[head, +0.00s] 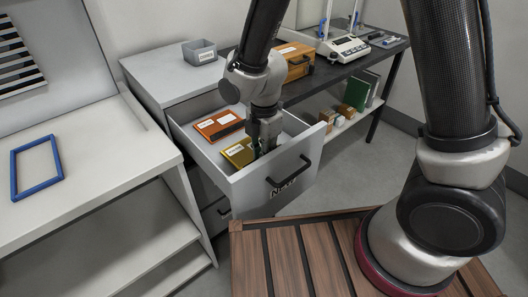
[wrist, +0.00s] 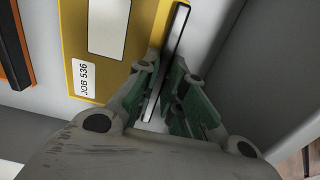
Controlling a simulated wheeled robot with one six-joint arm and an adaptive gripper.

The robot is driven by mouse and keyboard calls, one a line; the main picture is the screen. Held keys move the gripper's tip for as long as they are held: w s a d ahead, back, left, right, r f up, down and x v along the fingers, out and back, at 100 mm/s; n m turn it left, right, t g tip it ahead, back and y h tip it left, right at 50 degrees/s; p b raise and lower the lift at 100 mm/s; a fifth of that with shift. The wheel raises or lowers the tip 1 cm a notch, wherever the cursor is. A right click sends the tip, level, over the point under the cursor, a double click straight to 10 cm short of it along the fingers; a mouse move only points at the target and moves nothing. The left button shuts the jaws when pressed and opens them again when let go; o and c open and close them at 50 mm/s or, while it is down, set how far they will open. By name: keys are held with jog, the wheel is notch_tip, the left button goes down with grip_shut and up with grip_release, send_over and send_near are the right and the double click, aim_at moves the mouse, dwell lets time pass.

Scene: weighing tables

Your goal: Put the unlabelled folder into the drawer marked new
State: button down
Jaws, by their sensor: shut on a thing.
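The drawer marked New (head: 247,197) is pulled open, its black handle and lettering on the front. My gripper (head: 262,147) is down inside it, near the front right.
An orange folder (head: 218,125) lies in the drawer left of the yellow one. A grey bin (head: 199,52) stands on the cabinet top. An orange case (head: 297,62) and a scale (head: 345,48) stand on the dark table. A blue frame (head: 36,167) lies on the left table.

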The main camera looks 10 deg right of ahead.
jog(key=c, duration=1.5)
grip_release()
notch_tip(320, 180, up, 12)
jog(key=d+r+m+t, duration=0.1)
jog(key=d+r+m, duration=0.5)
jog(key=d, duration=0.3)
jog(key=s+d+r+m+t, duration=0.1)
jog(key=s+d+r+m, duration=0.1)
jog(key=s+d+m, duration=0.2)
jog(key=s+d+r+m+t, duration=0.1)
jog(key=s+d+r+m, duration=0.2)
jog(key=d+m, duration=0.5)
jog(key=s+d+r+m+t, duration=0.1)
jog(key=s+d+r+m, duration=0.2)
jog(key=d, duration=0.6)
jog(key=s+m, duration=0.2)
jog(key=m, duration=0.1)
jog(key=shift+r+m, duration=0.25)
jog(key=shift+m, duration=0.15)
